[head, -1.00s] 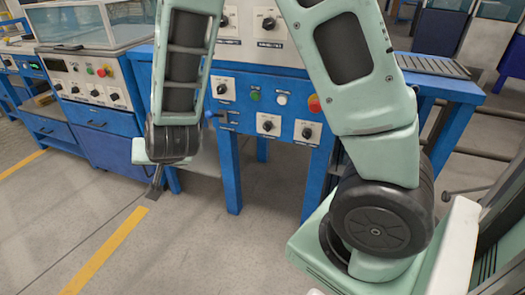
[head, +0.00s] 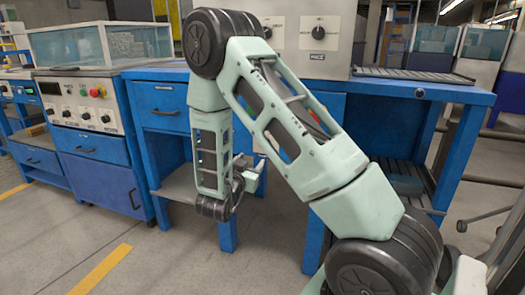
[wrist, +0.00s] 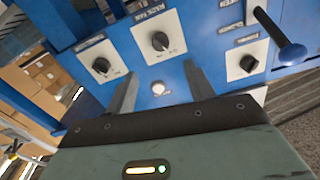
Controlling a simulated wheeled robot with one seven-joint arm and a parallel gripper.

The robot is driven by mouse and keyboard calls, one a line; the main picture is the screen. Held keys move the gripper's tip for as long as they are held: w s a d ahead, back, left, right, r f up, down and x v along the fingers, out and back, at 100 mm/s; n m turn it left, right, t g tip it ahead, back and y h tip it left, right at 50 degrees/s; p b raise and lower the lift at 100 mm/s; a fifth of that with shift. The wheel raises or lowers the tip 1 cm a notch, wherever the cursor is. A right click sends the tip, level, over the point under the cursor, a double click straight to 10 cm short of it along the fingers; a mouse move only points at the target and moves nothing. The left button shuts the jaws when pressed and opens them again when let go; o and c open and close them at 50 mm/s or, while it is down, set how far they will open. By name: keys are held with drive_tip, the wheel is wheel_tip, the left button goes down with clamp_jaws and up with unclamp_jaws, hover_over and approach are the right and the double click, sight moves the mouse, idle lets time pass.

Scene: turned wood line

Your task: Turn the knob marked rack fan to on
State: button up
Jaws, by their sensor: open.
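The rack fan knob (wrist: 160,41) is a black knob on a white plate on the blue panel in the wrist view, with its label above it. My gripper (wrist: 160,88) is open and empty; its two fingers point at the panel, spread either side of a white round button (wrist: 158,87). The knob lies beyond the fingertips, roughly centred between them, with nothing gripped. In the head view my gripper (head: 252,177) is at the blue cabinet's front, and my arm hides most of the panel, so the knob is not seen there.
Other black knobs sit to the left (wrist: 101,65) and right (wrist: 248,62) of it. In the head view, a grey box with knobs (head: 319,33) stands on the blue bench (head: 440,93). Floor is clear at front left.

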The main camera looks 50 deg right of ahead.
sight(262, 146)
drive_tip(key=b+x, duration=0.2)
drive_tip(key=x, duration=1)
drive_tip(key=shift+w+r, duration=0.1)
drive_tip(key=c, duration=1)
